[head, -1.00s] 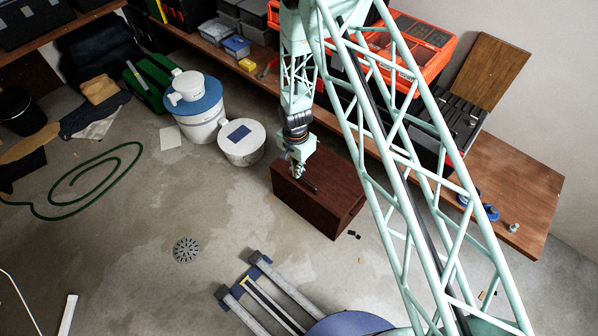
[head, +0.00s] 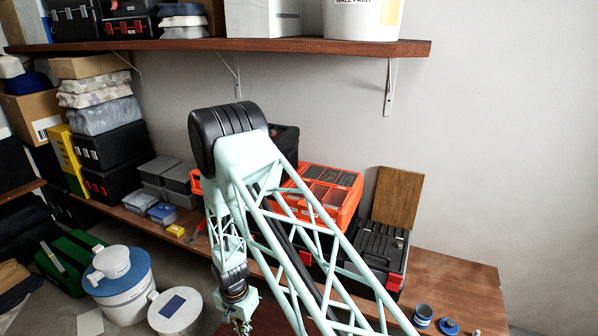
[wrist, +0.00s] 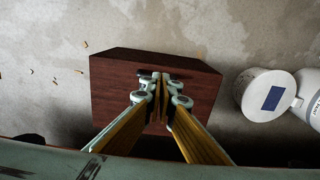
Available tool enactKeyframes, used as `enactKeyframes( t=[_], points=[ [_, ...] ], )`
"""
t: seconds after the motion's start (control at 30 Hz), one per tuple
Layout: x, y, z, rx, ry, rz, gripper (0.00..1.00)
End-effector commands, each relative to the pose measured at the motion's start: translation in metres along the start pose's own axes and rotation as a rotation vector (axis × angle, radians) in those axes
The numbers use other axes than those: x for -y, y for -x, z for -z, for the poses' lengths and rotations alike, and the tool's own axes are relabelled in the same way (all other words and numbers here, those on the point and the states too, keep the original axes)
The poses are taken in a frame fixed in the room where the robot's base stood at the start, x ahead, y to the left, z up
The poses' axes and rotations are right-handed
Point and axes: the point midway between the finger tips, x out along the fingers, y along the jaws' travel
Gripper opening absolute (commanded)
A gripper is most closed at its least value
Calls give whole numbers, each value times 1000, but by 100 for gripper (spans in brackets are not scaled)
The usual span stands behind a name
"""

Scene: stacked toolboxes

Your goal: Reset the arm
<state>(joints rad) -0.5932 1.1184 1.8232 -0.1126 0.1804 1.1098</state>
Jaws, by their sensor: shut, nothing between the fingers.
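My gripper (wrist: 161,90) points down over a dark red-brown wooden box (wrist: 112,95) on the concrete floor in the wrist view. Its fingers are together with nothing between them. Whether the fingertips touch the box cannot be told. In the head view my gripper (head: 242,322) shows only in part at the bottom edge, below my pale green lattice arm. The arm crosses the middle of the head view and hides part of the bench behind it.
A wooden bench (head: 465,290) along the wall holds an orange organizer (head: 330,190), a black toolbox (head: 385,250) and small grey bins. A shelf (head: 330,46) runs above. White round containers (head: 175,312) stand on the floor at left. Floor around the box looks mostly clear.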

Motion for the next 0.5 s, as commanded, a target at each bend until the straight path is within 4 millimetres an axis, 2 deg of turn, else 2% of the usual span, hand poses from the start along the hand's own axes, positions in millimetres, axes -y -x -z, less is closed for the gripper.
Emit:
enactKeyframes(
  t=[0.03,0.5],
  points=[
    [0,12,6,-4,1,5,0],
    [-19,117,46,-26,36,23,0]
  ],
)
